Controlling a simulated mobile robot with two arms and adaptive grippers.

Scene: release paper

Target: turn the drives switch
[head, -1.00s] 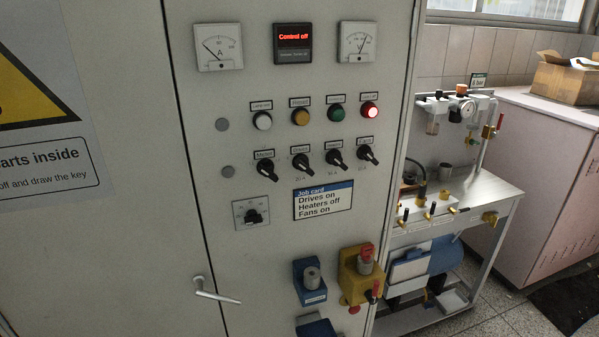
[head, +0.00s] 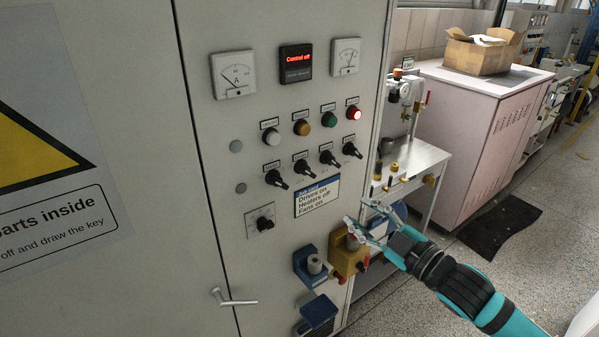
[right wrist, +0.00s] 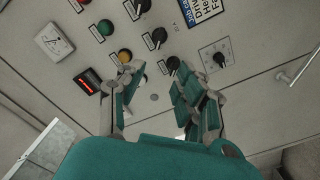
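The drives switch (head: 301,167) is a black knob, second from left in the row of switches on the grey cabinet door. Its small label is blurred. Its handle points down and right, like its neighbours. My left gripper is not in view.
A job card (head: 317,197) reads drives on, heaters off, fans on. The display (head: 296,63) reads "Control off"; the red lamp (head: 353,113) is lit. A yellow box (head: 346,254) and a blue holder (head: 309,264) stick out low on the door. A door handle (head: 233,299) juts out.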

